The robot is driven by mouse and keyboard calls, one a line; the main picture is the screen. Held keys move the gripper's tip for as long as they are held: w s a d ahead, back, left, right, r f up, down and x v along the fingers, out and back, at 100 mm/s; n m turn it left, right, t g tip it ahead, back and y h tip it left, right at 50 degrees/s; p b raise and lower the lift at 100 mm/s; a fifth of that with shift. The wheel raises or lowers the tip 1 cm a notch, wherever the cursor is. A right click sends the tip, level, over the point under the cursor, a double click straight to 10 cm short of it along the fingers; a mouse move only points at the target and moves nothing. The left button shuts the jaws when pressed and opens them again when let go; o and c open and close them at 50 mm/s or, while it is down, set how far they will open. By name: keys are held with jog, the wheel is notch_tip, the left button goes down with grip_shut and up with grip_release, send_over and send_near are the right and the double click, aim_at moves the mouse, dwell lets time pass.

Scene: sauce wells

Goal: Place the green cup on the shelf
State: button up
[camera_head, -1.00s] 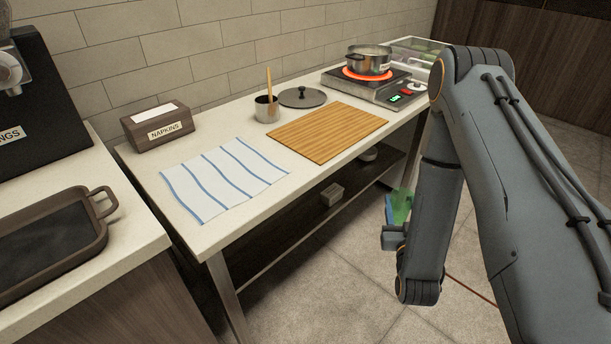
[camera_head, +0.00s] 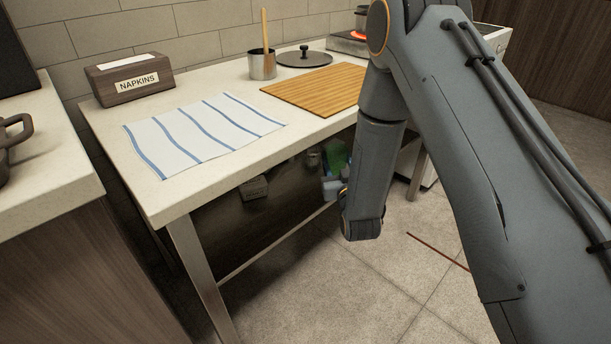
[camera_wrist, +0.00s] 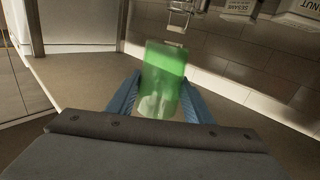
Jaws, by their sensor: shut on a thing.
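The translucent green cup (camera_wrist: 164,75) is held between the two blue fingers of my gripper (camera_wrist: 158,105) in the wrist view. In the head view the green cup (camera_head: 337,157) shows just below the worktop edge, beside my gripper (camera_head: 331,187), partly hidden by my arm. The dark lower shelf (camera_head: 265,232) runs under the worktop. My gripper is at the shelf's right part in the picture; whether the cup touches the shelf cannot be told.
A small box (camera_head: 254,188) stands on the shelf to the left. The worktop (camera_head: 175,196) above carries a napkin box (camera_head: 130,80), a striped cloth (camera_head: 200,132) and a cutting board (camera_head: 318,88). Labelled boxes (camera_wrist: 240,8) show in the wrist view.

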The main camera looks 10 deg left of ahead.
jog(key=w+a+f+n+g+y+b, duration=0.1)
jog(key=w+a+f+y+b, duration=0.1)
jog(key=a+b, duration=0.5)
jog(key=w+a+f+n+y+b, duration=0.1)
jog(key=w+a+f+b, duration=0.3)
jog(key=a, duration=0.6)
jog(key=b, duration=0.5)
send_over(287, 196)
notch_tip(287, 196, down, 8)
jog(key=shift+f, duration=0.25)
jog(key=shift+f, duration=0.15)
jog(key=o, duration=1.1)
